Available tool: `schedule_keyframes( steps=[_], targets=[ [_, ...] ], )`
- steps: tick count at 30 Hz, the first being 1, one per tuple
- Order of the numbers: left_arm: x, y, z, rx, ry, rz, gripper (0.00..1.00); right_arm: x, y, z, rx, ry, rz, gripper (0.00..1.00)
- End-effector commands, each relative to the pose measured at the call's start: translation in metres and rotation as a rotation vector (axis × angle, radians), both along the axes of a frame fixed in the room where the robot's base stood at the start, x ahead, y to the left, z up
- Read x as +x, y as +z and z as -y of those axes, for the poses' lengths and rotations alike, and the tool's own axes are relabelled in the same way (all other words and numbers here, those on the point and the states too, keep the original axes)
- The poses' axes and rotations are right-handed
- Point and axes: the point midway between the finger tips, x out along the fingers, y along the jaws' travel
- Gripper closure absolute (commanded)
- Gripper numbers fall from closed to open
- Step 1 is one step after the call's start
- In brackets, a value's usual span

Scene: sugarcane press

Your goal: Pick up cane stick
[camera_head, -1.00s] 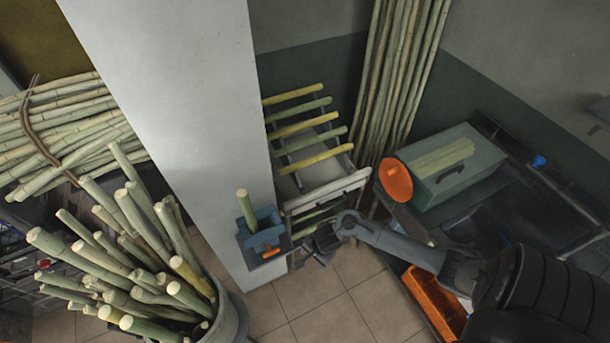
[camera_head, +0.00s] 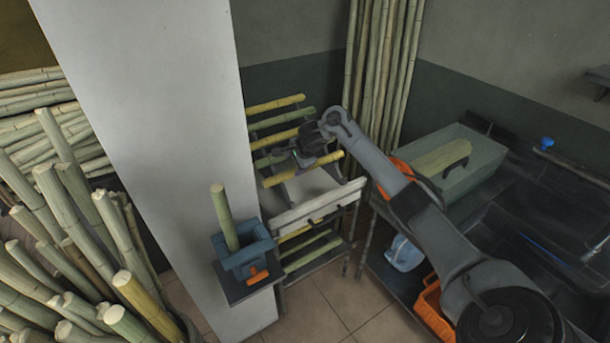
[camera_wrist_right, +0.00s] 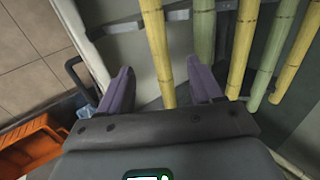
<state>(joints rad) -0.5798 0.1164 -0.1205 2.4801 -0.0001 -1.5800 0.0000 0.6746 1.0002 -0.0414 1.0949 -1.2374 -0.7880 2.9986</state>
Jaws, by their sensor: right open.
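Several yellow and green cane sticks lie across a tiered rack in the head view, among them a top yellow stick (camera_head: 276,103) and a lowest yellow stick (camera_head: 303,168). My right gripper (camera_head: 308,158) is at the right part of the rack, over the lower sticks, and hides parts of them. In the right wrist view the gripper (camera_wrist_right: 163,85) is open, with its two purple fingers apart. A yellow cane stick (camera_wrist_right: 158,45) runs into the gap between them in that view; I cannot tell how deep it sits. A green stick (camera_wrist_right: 204,30) appears beyond the right finger. My left gripper is out of view.
A blue holder (camera_head: 245,255) with an upright cane piece (camera_head: 222,215) stands by the white pillar (camera_head: 150,130). Cut canes (camera_head: 90,240) crowd the left. Tall canes (camera_head: 382,70) lean behind the rack. A green box (camera_head: 455,165) and orange crate (camera_head: 432,305) are at right.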

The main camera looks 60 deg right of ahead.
Motion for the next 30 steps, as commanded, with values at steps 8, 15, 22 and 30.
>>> schedule_keyframes(
  steps=[8, 15, 22, 30],
  targets=[
    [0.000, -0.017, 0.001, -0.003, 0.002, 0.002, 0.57, 0.014, -0.028, 0.008, 0.002, -0.001, 0.001, 0.35],
    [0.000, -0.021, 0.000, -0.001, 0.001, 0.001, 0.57, 0.023, -0.041, 0.013, 0.000, 0.001, 0.002, 0.35],
    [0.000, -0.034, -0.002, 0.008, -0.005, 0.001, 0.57, 0.030, -0.061, 0.019, 0.000, -0.001, 0.000, 0.35],
    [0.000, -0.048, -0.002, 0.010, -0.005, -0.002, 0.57, 0.043, -0.083, 0.027, 0.001, 0.000, 0.002, 0.35]
  ],
)
